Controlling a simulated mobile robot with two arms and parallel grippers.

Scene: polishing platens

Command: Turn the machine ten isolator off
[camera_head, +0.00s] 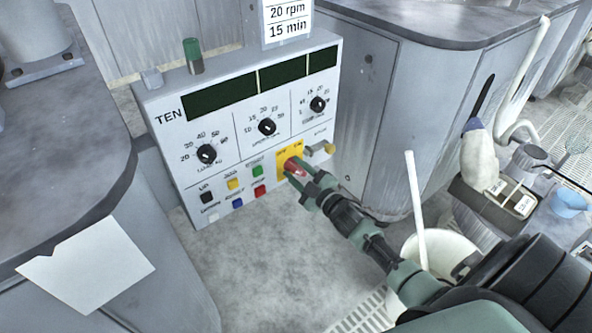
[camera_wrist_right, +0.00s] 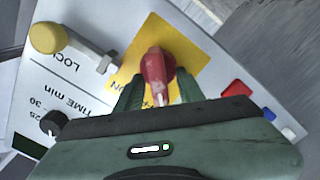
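The machine marked TEN has a grey control panel (camera_head: 283,132) in the head view. Its isolator is a red handle (camera_head: 295,167) on a yellow plate (camera_head: 284,157) at the panel's lower right. In the right wrist view the red handle (camera_wrist_right: 157,75) stands out from the yellow plate (camera_wrist_right: 192,57), its length running roughly up and down the picture. My right gripper (camera_wrist_right: 160,92) is open, with one finger on each side of the handle and narrow gaps beside it. It shows at the panel in the head view (camera_head: 300,178). My left gripper is not in view.
Black knobs (camera_head: 267,127) and several coloured buttons (camera_head: 234,184) share the panel. A yellow knob (camera_wrist_right: 47,38) on a lock fitting is close beside the isolator. A white bucket (camera_head: 440,250) stands near my right arm. Grey machine bodies flank the panel.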

